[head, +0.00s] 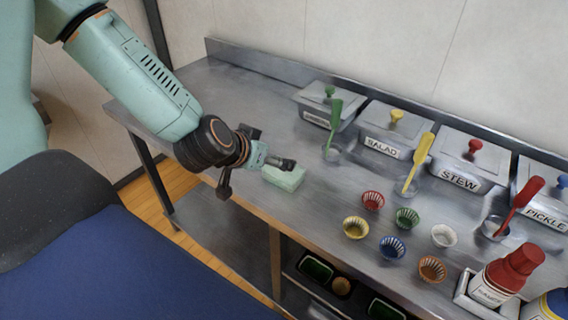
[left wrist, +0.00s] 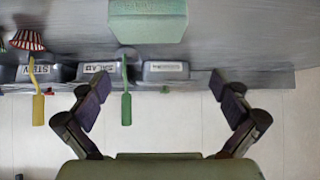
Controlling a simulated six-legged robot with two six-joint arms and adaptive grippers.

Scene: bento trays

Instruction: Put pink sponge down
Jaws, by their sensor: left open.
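No pink sponge shows. A pale green sponge-like block (head: 284,178) lies on the steel counter near its front edge. It also shows at the top of the left wrist view (left wrist: 148,24). My left gripper (head: 257,177) is beside the block, on its left in the head view, and one finger reaches close to the block's top. In the left wrist view, my left gripper (left wrist: 162,88) has its fingers wide apart with nothing between them. The block lies beyond the fingertips. Whether a finger touches the block, I cannot tell. My right gripper is not in view.
The counter (head: 235,95) is clear left of the block. Lidded bins labelled SALAD (head: 382,146), STEW (head: 460,182) and PICKLE (head: 546,216) stand along the back with upright utensils before them. Several small cups, including a red one (head: 373,200), and sauce bottles (head: 508,272) stand to the right.

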